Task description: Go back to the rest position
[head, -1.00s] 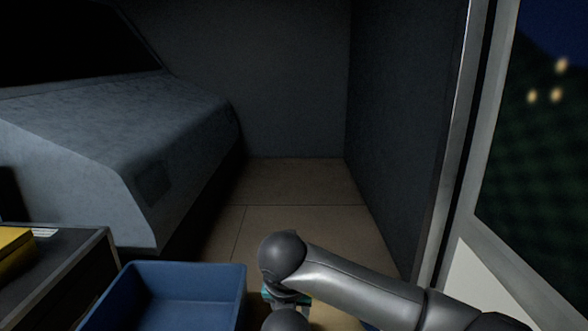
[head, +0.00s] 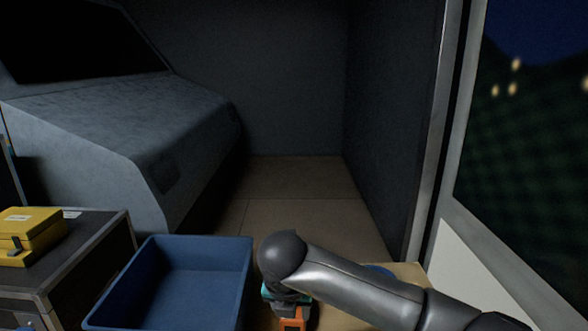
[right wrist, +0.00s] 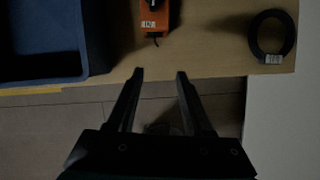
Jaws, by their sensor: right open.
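My right arm (head: 345,285) comes in from the lower right of the head view, bent at a dark round joint above the wooden table (head: 412,270). In the right wrist view my right gripper (right wrist: 160,73) is open, with nothing between its two fingers. Its fingertips point toward the table edge, just short of an orange device (right wrist: 152,18) on the tabletop, and appear apart from it. The orange device also shows partly in the head view (head: 292,323), below the arm. My left gripper is not in view.
A blue crate (head: 245,262) stands left of the arm. A yellow case (head: 38,228) lies on a dark cabinet (head: 100,240) at left. A dark ring (right wrist: 258,45) with a label lies on the table. A van wall and window frame (head: 432,150) border the right.

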